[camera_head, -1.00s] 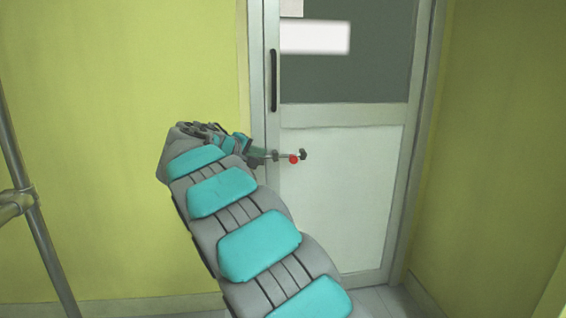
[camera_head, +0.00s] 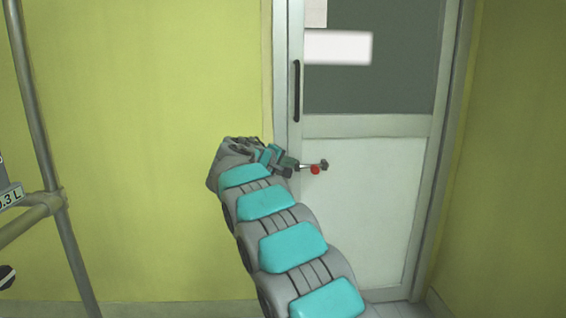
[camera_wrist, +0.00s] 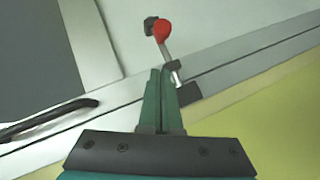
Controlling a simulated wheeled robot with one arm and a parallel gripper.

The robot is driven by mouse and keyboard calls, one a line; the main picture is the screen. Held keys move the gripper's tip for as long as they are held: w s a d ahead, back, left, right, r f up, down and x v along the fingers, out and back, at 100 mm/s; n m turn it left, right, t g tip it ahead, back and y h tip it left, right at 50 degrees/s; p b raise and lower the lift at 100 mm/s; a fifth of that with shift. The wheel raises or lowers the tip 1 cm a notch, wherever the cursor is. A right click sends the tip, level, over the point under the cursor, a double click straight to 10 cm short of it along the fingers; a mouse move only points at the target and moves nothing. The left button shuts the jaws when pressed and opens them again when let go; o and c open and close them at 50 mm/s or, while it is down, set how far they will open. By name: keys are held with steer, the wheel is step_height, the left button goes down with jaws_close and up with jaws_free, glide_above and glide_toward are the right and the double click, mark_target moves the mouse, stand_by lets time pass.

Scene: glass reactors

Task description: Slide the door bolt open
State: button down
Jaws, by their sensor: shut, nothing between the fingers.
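The door bolt is a thin metal rod with a red knob (camera_head: 315,170), set across the left edge of the door (camera_head: 365,195), below its black handle (camera_head: 297,91). A dark bracket holds the rod's far end, to the right of the knob. In the wrist view, the red knob (camera_wrist: 162,31) is at the top, with the rod (camera_wrist: 170,58) running down past my fingertips. My gripper (camera_wrist: 158,72) is shut and empty, its green fingers just left of the rod and short of the knob. I cannot tell whether they touch the rod.
A metal pole frame (camera_head: 45,150) stands at the far left, with part of a labelled vessel (camera_head: 10,195) at the picture's edge. Yellow walls (camera_head: 150,120) flank the door. The floor is clear where it shows by the door.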

glide_toward(319, 165)
steer(key=w+f, duration=0.1)
steer(key=w, duration=0.1)
steer(key=shift+s+f, duration=0.15)
steer(key=shift+f, duration=0.2)
steer(key=shift+d+b, duration=0.8)
steer(key=shift+d, duration=1.8)
steer(key=w+a+v, duration=0.2)
steer(key=v, duration=1.1)
steer(key=shift+r+p, duration=0.3)
steer(key=shift+r, duration=0.1)
